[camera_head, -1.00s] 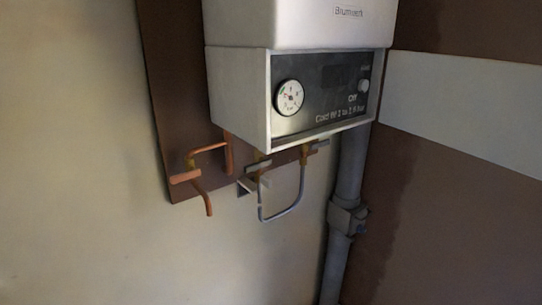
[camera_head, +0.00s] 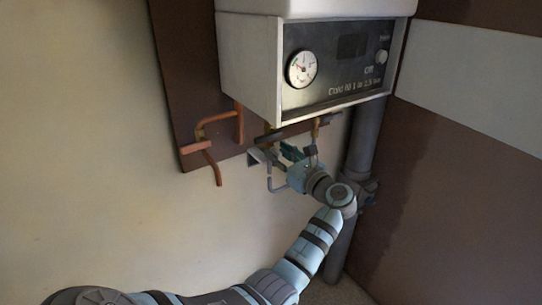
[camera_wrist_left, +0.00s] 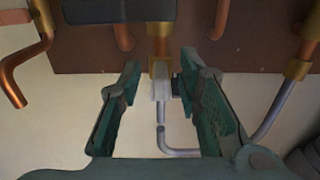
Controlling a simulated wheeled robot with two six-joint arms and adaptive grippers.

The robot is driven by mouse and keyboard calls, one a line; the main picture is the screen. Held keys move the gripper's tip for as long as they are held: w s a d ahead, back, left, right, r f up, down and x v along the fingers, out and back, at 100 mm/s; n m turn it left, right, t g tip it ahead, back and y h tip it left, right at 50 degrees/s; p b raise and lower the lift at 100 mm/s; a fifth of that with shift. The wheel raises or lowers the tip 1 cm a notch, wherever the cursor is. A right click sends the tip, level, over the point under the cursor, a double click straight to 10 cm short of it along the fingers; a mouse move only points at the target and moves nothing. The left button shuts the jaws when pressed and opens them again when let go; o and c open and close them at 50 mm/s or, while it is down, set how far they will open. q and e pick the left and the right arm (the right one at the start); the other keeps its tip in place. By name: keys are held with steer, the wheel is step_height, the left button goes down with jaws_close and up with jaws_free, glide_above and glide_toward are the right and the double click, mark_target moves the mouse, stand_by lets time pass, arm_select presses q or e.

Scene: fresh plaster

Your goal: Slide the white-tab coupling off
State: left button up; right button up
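My left gripper (camera_head: 292,157) reaches up under the boiler. In the left wrist view, its two green fingers (camera_wrist_left: 170,100) are open, one on each side of a pale coupling (camera_wrist_left: 160,82). This coupling hangs below a brass fitting (camera_wrist_left: 160,45), with a grey hose (camera_wrist_left: 180,152) beneath it. Wall shows between the left finger and the coupling. The right finger is closer, and I cannot tell whether it touches. In the head view, a pale tab (camera_head: 256,156) shows left of the gripper, which hides part of the hose. My right gripper is not in view.
The boiler (camera_head: 250,70) hangs directly above. Copper pipes (camera_head: 217,165) stick out to the left. A thick grey pipe (camera_head: 366,130) runs down on the right, behind my arm. A dark block (camera_wrist_left: 118,10) overhangs the fingers. The wall at left is clear.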

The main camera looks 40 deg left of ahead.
arm_select(q)
steer(key=shift+x, duration=0.9)
steer(key=shift+d, duration=0.15)
steer(key=shift+d+r, duration=0.1)
steer(key=shift+c, duration=0.8)
steer(key=shift+s, duration=0.1)
jaws_close()
step_height(320, 180, down, 5)
steer(key=shift+r+b, duration=0.25)
steer(key=shift+b, duration=0.7)
jaws_free()
steer(key=shift+o, duration=0.8)
